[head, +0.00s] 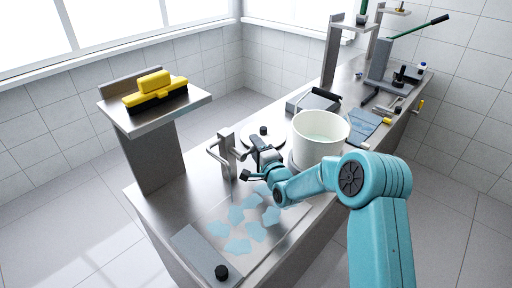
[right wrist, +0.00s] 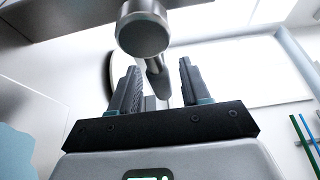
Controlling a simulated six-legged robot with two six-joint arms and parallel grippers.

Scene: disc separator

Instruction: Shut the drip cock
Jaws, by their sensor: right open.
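What looks like the drip cock is a metal post with a bent pipe (head: 226,150) on the steel bench, left of the white pot. In the right wrist view a round metal pipe end (right wrist: 143,34) shows above my fingers, with a thinner metal rod (right wrist: 158,82) hanging down between them. My right gripper (head: 250,160) is just right of and in front of the post. It also shows in the right wrist view (right wrist: 158,78), where its two dark fingers stand apart around the rod. I cannot tell whether they touch it. My left gripper is not in view.
A white pot (head: 320,132) stands close behind my right arm. Pale blue patches (head: 240,215) lie on the near bench top. A raised shelf (head: 185,108) holds a yellow brush (head: 155,90) at left. Tools and a green-handled lever (head: 418,28) stand farther back.

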